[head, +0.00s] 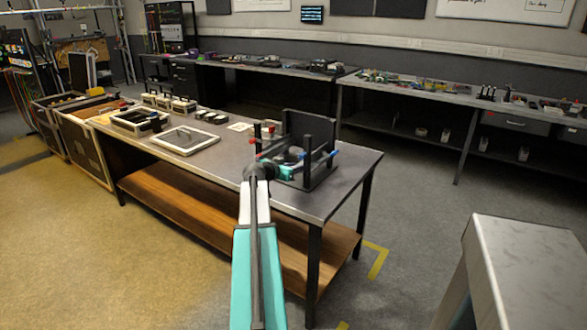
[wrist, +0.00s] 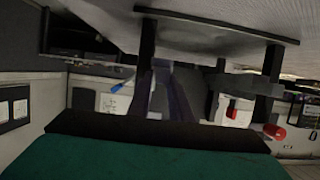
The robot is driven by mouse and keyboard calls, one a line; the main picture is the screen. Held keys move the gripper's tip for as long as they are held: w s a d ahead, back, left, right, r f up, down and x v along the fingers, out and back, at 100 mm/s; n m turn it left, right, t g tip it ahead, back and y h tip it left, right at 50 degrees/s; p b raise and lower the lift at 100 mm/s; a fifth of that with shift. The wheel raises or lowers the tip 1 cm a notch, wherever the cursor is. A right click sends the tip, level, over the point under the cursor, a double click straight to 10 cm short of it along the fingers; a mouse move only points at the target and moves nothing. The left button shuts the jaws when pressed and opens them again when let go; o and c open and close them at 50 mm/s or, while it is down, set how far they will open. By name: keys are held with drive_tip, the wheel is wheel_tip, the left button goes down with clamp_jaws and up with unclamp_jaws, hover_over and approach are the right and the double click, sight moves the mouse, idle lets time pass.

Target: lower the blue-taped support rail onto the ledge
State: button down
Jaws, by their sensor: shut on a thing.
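A black frame (head: 310,140) with upright posts and a tall back panel stands at the near right end of the dark table. A small blue-taped end (head: 336,153) of a rail shows at its right side, and blue tape also shows in the wrist view (wrist: 118,111). My gripper (head: 292,160) is at the frame, its teal body in front of the posts. In the wrist view its dark fingers (wrist: 165,80) are close together on the blue-taped rail, whose body is mostly hidden. I cannot make out the ledge or whether the rail touches it.
Red-marked ends (wrist: 273,131) show beside the frame's posts. A pale bench (head: 530,260) stands at the lower right. Floor is clear between them.

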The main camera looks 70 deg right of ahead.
drive_tip(key=shift+s+d+f, duration=0.15)
drive_tip(key=shift+s+f, duration=0.2)
drive_tip(key=shift+f, duration=0.45)
drive_tip(key=c, duration=1.5)
unclamp_jaws()
drive_tip(key=shift+f, duration=0.1)
drive_tip(key=shift+c, duration=0.2)
drive_tip(key=shift+y, duration=0.3)
drive_tip(key=shift+w, duration=0.1)
drive_tip(key=shift+w+a, duration=0.15)
drive_tip(key=shift+a, duration=0.45)
drive_tip(key=r+b+v, duration=0.1)
drive_tip(key=v, duration=1.2)
drive_tip(key=shift+w+r, duration=0.15)
drive_tip(key=shift+w, duration=0.2)
